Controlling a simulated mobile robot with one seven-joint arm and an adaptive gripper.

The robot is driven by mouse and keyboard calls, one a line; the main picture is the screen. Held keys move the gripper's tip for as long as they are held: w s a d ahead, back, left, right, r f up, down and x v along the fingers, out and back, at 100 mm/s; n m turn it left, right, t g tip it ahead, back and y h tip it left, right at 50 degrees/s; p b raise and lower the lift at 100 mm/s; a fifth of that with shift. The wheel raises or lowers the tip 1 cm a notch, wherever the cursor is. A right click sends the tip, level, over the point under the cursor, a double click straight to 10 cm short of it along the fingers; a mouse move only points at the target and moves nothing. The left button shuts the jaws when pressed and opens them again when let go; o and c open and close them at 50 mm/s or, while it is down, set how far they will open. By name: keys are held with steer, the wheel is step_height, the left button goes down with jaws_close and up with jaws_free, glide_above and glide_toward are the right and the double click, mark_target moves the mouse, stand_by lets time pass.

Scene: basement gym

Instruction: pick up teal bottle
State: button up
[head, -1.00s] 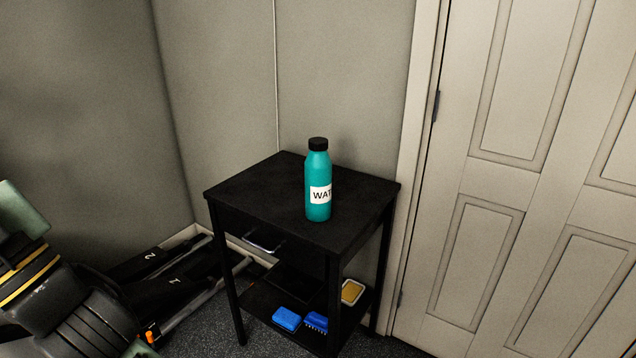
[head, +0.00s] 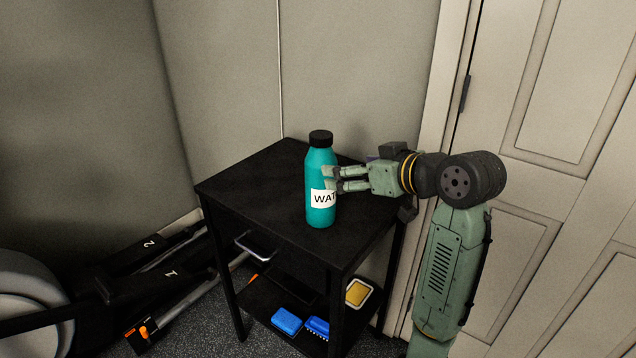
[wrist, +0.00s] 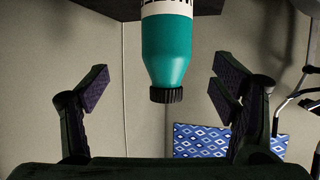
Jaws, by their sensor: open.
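The teal bottle (head: 320,180) stands upright on the black side table (head: 250,185), with a black cap and a white label reading "WAT". My gripper (head: 335,180) reaches in from the right at the bottle's upper half, just above the label. In the wrist view the bottle (wrist: 167,52) appears upside down, its cap toward the bottom of the picture. It lies between the two spread fingers of my gripper (wrist: 160,88), with a gap on each side. The gripper is open and holds nothing.
The table's lower shelf holds a blue sponge (head: 286,320), a blue brush (head: 317,327) and a yellow-and-white item (head: 358,292). A panelled door (head: 550,130) is at the right. Gym equipment (head: 130,280) lies at the lower left. The tabletop left of the bottle is clear.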

mark_target(321, 184)
steer(key=p+x, duration=0.2)
steer(key=x, duration=0.7)
steer(key=shift+a+f, duration=0.3)
steer(key=shift+a, duration=0.25)
steer(key=shift+s, duration=0.15)
steer(key=shift+c, duration=0.5)
steer(key=c, duration=1.2)
